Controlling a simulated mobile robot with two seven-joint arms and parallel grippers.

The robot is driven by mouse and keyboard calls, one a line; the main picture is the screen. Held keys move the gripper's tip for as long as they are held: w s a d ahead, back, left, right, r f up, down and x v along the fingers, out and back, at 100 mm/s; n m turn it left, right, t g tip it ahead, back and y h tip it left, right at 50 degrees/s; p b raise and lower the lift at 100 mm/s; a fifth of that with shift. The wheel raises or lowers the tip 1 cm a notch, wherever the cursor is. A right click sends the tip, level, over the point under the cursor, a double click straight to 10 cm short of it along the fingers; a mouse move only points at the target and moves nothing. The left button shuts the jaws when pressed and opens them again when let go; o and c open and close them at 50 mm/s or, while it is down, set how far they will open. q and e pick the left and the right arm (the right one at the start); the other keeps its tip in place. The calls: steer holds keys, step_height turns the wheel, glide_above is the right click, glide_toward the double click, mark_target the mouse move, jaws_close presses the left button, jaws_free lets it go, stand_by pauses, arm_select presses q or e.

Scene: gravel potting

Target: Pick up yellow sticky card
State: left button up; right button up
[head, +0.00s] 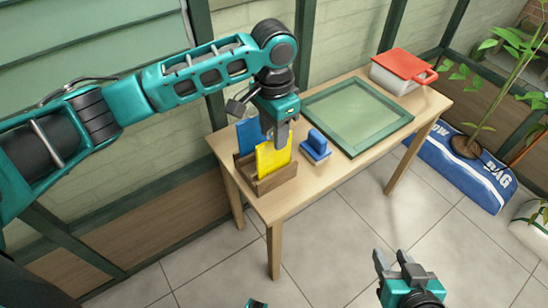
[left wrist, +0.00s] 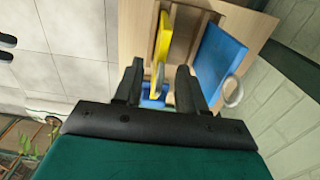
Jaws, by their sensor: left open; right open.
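The yellow sticky card (head: 272,157) stands upright in a small wooden holder (head: 275,181) at the table's left end. A blue card (head: 249,135) stands behind it in the same holder. My left gripper (head: 281,136) is open over the yellow card's upper right part and hides some of it. In the left wrist view, the yellow card (left wrist: 164,42) runs down between the open fingers of my left gripper (left wrist: 158,86); contact cannot be told. The blue card (left wrist: 217,60) is to the right, outside the fingers. My right gripper (head: 392,262) is open and empty, in front of the table.
On the wooden table (head: 335,170), a blue block-like tool (head: 316,147) lies right of the holder. A green-framed panel (head: 358,115) lies beyond it, and a white box with a red lid (head: 403,70) stands at the far end. A blue bag (head: 458,165) with a plant is on the floor.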

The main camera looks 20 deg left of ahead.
mark_target(274, 153)
arm_select(q)
step_height(274, 153, down, 4)
steer(key=shift+r+b, duration=0.15)
steer(key=shift+b, duration=0.25)
jaws_close()
